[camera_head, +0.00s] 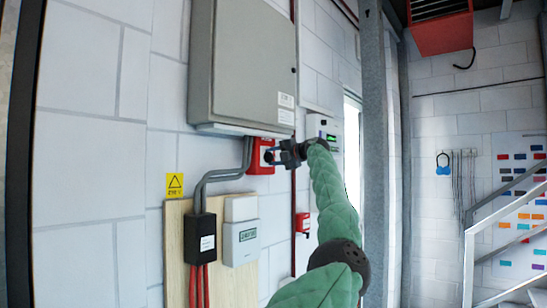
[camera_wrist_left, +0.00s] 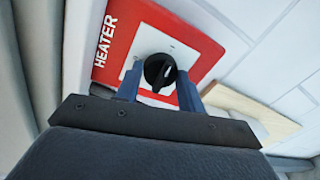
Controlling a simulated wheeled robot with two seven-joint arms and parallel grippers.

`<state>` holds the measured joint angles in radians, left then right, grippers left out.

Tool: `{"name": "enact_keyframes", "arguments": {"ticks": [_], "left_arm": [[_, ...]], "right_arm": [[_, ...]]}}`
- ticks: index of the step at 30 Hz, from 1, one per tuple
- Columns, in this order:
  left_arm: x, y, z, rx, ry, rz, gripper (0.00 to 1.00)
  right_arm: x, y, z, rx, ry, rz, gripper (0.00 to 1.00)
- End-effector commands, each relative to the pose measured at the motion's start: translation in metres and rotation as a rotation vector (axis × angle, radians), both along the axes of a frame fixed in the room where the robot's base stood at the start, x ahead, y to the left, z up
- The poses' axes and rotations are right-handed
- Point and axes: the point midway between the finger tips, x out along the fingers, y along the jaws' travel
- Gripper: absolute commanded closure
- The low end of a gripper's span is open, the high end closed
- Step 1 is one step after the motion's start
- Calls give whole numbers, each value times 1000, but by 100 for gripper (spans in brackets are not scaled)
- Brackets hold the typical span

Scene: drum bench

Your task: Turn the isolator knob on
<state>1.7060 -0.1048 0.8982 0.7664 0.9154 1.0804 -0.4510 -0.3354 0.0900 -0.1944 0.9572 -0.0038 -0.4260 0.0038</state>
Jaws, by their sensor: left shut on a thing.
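The isolator knob (camera_wrist_left: 159,71) is black and round with a small white mark, on a white plate in a red panel (camera_wrist_left: 122,28) lettered HEATER. In the head view the red box (camera_head: 261,167) sits on the wall below a grey cabinet; its knob is hidden or too small to make out there. My left gripper (camera_head: 270,156) is at the front of the red box. In the wrist view its blue fingers (camera_wrist_left: 158,80) are on either side of the knob, shut on it. My right gripper is not in view.
The grey cabinet (camera_head: 242,60) is just above the gripper. Grey conduit (camera_head: 222,174) runs left to a black box (camera_head: 200,238) on a wooden board, beside a white meter (camera_head: 240,243). A steel post (camera_head: 373,150) stands right of my arm. A smaller red box (camera_head: 302,222) is lower right.

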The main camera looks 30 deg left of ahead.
Motion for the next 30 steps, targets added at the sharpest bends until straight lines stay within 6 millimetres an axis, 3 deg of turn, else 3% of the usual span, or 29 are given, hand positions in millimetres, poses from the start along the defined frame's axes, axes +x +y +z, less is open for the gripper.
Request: {"name": "enact_keyframes", "arguments": {"ticks": [7, 23, 24, 27, 30], "left_arm": [[0, 0, 3, 8, 79, -3, 84], [0, 0, 2, 11, 103, -2, 84], [0, 0, 2, 11, 103, -2, 57], [0, 0, 2, 10, 102, -2, 40], [0, 0, 1, 9, 102, -1, 40]], "right_arm": [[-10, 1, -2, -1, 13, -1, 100], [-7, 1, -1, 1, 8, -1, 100], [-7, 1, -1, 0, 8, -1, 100], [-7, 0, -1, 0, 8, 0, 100], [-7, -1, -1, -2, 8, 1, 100]]}}
